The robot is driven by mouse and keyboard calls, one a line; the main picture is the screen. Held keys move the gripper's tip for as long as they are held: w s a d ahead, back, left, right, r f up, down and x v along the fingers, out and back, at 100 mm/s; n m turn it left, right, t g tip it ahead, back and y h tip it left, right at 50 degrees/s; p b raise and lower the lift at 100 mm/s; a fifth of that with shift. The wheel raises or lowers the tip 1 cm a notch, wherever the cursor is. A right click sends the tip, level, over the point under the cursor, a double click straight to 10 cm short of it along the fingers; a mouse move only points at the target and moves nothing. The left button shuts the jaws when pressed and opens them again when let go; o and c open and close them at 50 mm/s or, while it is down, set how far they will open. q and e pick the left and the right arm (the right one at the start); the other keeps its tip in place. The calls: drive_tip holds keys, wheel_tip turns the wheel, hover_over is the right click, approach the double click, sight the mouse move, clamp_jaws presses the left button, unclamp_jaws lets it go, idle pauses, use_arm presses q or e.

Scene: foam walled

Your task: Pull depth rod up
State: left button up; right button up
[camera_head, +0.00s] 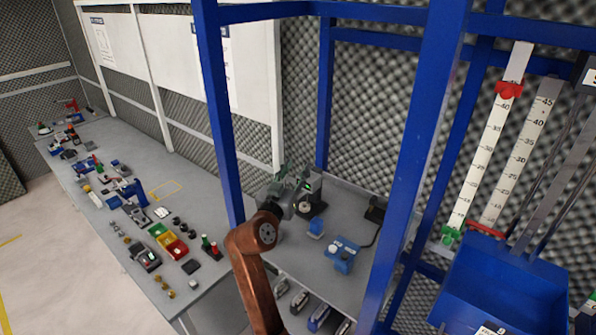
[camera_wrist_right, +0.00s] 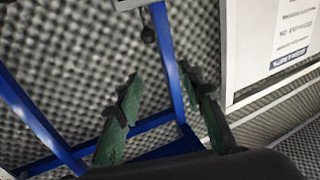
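Two white, numbered graduated rods stand at the right of the head view. The left one (camera_head: 487,150) is longer, with a red clip (camera_head: 509,90) near its top and a green piece (camera_head: 450,236) at its foot. The other rod (camera_head: 518,152) stands beside it, with a red piece at its foot. I cannot tell which is the depth rod. My right gripper (camera_head: 291,184) is well left of both, beyond a blue post. In the right wrist view its green fingers (camera_wrist_right: 160,82) are spread with nothing between them. My left gripper is not in view.
Blue frame posts (camera_head: 413,150) stand between my right gripper and the rods. A blue bin (camera_head: 503,290) sits below the rods. A long grey bench (camera_head: 130,190) at left carries many small parts. A white panel (camera_wrist_right: 265,40) is at right in the wrist view.

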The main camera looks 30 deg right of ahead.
drive_tip(key=shift+m+g+y, duration=0.3)
drive_tip(key=shift+g, duration=0.2)
drive_tip(key=w+d+f, duration=0.1)
drive_tip(key=d, duration=0.1)
drive_tip(key=w+d+f+p, duration=0.1)
drive_tip(key=w+d, duration=0.1)
drive_tip(key=w+d+f+p, duration=0.1)
drive_tip(key=d, duration=0.1)
drive_tip(key=shift+w+d+f, duration=0.15)
drive_tip(key=shift+w+f, duration=0.05)
drive_tip(key=shift+f, duration=0.05)
drive_tip(key=shift+w+d, duration=0.45)
drive_tip(key=shift+f, duration=0.1)
drive_tip(key=shift+c, duration=0.2)
clamp_jaws()
